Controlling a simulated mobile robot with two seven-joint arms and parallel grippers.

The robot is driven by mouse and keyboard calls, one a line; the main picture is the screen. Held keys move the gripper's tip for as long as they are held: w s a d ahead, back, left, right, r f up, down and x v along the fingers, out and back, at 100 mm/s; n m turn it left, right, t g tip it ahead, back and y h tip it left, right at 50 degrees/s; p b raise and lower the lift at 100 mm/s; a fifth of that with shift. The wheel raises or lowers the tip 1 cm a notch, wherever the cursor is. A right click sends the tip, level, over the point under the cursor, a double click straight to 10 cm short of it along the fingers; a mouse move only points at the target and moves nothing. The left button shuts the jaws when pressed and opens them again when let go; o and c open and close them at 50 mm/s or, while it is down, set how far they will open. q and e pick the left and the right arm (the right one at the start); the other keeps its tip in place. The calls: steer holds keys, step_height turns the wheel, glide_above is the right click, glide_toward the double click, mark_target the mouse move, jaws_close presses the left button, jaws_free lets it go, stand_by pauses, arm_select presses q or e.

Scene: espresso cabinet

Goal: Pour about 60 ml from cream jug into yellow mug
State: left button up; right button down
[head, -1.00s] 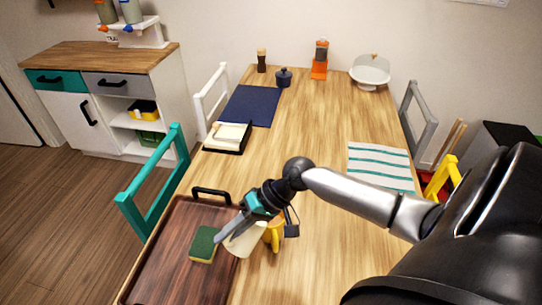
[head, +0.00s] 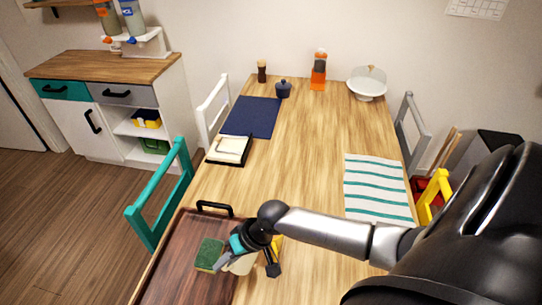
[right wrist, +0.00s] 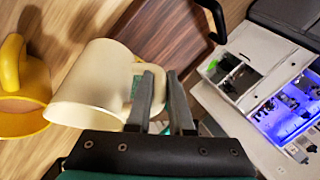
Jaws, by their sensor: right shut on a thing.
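My right gripper (head: 228,260) is shut on the cream jug (head: 243,265) near the front of the table, beside the tray. In the right wrist view, its fingers (right wrist: 160,100) close at the handle side of the cream jug (right wrist: 92,80). The yellow mug (right wrist: 22,88) is to the left of the jug there, close to it, with its handle upward in the picture. In the head view my right arm hides most of the mug, leaving a sliver of yellow. I cannot see liquid in the jug. My left gripper is not in view.
A dark wooden tray (head: 180,255) with a black handle holds a green and yellow sponge (head: 209,254). A striped cloth (head: 376,187) lies to the right. A notepad (head: 229,149), navy mat (head: 250,117) and bottle (head: 318,70) are farther back. The table's middle is clear.

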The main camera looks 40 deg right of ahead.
steer(key=shift+a+r+h+p, duration=0.3)
steer(key=shift+a+p, duration=0.15)
steer(key=shift+p, duration=0.3)
steer(key=shift+s+a+f+n+t+h+p, duration=0.25)
steer(key=shift+a+f+h+p, duration=0.55)
steer(key=shift+a+f+h, duration=0.45)
steer(key=shift+s+a+f+n+t+h+p, duration=0.1)
steer(key=shift+a+f+n+h+p, duration=0.25)
steer(key=shift+a+f+h+p, duration=0.85)
